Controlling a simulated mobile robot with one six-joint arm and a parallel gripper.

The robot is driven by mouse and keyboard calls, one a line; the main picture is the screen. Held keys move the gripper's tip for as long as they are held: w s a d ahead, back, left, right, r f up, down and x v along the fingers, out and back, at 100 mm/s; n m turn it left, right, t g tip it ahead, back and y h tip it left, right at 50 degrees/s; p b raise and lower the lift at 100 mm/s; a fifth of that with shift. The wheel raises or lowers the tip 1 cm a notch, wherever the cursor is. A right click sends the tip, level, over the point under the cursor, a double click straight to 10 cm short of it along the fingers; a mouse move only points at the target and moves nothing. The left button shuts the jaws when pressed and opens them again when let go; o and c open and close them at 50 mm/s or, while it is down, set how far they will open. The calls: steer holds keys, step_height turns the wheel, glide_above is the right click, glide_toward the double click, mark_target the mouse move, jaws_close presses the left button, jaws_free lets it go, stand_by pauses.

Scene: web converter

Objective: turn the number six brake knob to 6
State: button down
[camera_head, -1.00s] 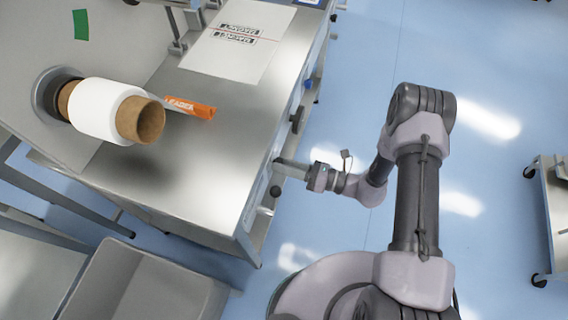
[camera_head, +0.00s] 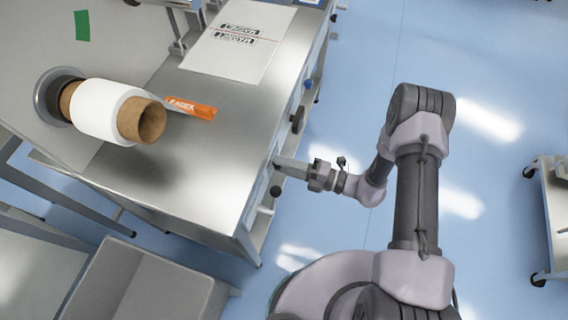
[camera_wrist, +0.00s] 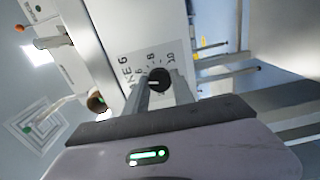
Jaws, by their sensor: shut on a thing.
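The brake knob (camera_wrist: 159,80) is a small black round knob with a short white pointer mark, on a white panel with a printed scale (camera_wrist: 150,57) in the wrist view. An 8 and a 10 can be read near it, and a larger 6 stands to the left. My gripper (camera_wrist: 161,84) has one finger on each side of the knob and is shut on it. In the head view my gripper (camera_head: 280,165) reaches the side of the metal cabinet; the held knob is hidden there by the fingers.
Other black knobs (camera_head: 275,190) (camera_head: 297,120) sit along the cabinet's side. Blue floor is open to the right; a cart (camera_head: 553,220) stands at the far right.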

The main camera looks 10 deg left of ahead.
steer(key=shift+m, duration=0.8)
steer(key=c, duration=1.1)
jaws_free()
steer(key=shift+o, duration=0.2)
steer(key=shift+m, duration=0.3)
steer(key=s+d+p, duration=0.1)
steer(key=d+p, duration=0.2)
steer(key=d, duration=1.4)
steer(key=shift+s+d, duration=0.2)
steer(key=shift+s, duration=0.05)
